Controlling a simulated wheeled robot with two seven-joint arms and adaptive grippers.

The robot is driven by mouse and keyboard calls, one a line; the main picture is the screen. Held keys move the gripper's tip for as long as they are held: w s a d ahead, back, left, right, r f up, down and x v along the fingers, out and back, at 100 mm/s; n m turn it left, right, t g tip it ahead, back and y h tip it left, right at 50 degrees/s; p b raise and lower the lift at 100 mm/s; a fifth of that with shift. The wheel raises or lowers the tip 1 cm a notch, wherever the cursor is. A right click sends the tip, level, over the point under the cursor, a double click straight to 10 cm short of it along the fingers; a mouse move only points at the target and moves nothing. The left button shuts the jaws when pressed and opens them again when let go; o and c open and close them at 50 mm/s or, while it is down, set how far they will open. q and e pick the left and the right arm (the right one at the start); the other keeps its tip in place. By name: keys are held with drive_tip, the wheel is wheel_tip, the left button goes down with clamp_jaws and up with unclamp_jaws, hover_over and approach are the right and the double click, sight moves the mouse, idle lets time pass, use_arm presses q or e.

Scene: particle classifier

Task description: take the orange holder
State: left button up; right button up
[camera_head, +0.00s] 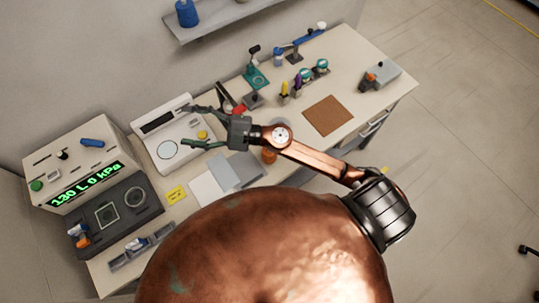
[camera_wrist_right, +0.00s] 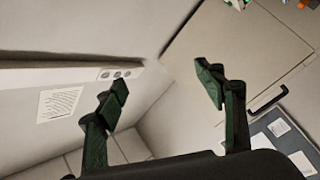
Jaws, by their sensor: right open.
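An orange round object (camera_head: 269,156), perhaps the orange holder, stands on the bench just below my right forearm, which partly hides it. Other orange parts show on a small item (camera_head: 80,236) at the left end of the bench and on a grey box (camera_head: 381,75) at the right end. My right gripper (camera_head: 188,127) is open and empty, over the white scale-like device, left of the orange round object. In the right wrist view its open fingers (camera_wrist_right: 162,88) have nothing between them, and no orange holder is clear there. My left gripper is not in view.
The white device (camera_head: 164,140) lies under the right gripper. A console with a green display (camera_head: 87,185) stands left. Grey and white sheets (camera_head: 222,178) lie in front. Small tools and a brown mat (camera_head: 328,115) are to the right. A wall shelf (camera_head: 215,18) is behind.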

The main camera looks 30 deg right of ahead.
drive_tip(key=s+a+f+n+g+h, duration=0.1)
drive_tip(key=s+f+n+g+h, duration=0.3)
drive_tip(key=f, duration=0.5)
drive_tip(key=s+f+n+g+h, duration=0.1)
drive_tip(key=s+f+n+g, duration=0.25)
drive_tip(key=f+g, duration=0.35)
drive_tip(key=w+d+f+m+h, duration=0.1)
drive_tip(key=d+f+h, duration=0.2)
drive_tip(key=d, duration=0.5)
drive_tip(key=w+d+f+m+h, duration=0.1)
drive_tip(key=d+f+h, duration=0.3)
drive_tip(key=d, duration=0.4)
drive_tip(key=w+d+f+m+h, duration=0.1)
drive_tip(key=d+f+h, duration=0.2)
drive_tip(key=d+h, duration=0.2)
drive_tip(key=shift+w+d+f+t, duration=0.1)
drive_tip(key=shift+d+f+t, duration=0.05)
drive_tip(key=shift+d, duration=0.65)
drive_tip(key=shift+w+d+f+t, duration=0.1)
drive_tip(key=shift+d+t, duration=0.05)
drive_tip(key=shift+d, duration=0.65)
drive_tip(key=shift+d+f, duration=0.15)
drive_tip(key=shift+f, duration=0.25)
drive_tip(key=f, duration=0.2)
drive_tip(key=f+p, duration=0.1)
drive_tip(key=f, duration=0.3)
drive_tip(key=shift+w+d+f+p, duration=0.1)
drive_tip(key=shift+d+f+p, duration=0.15)
drive_tip(key=shift+f+p, duration=0.1)
drive_tip(key=shift+c, duration=0.2)
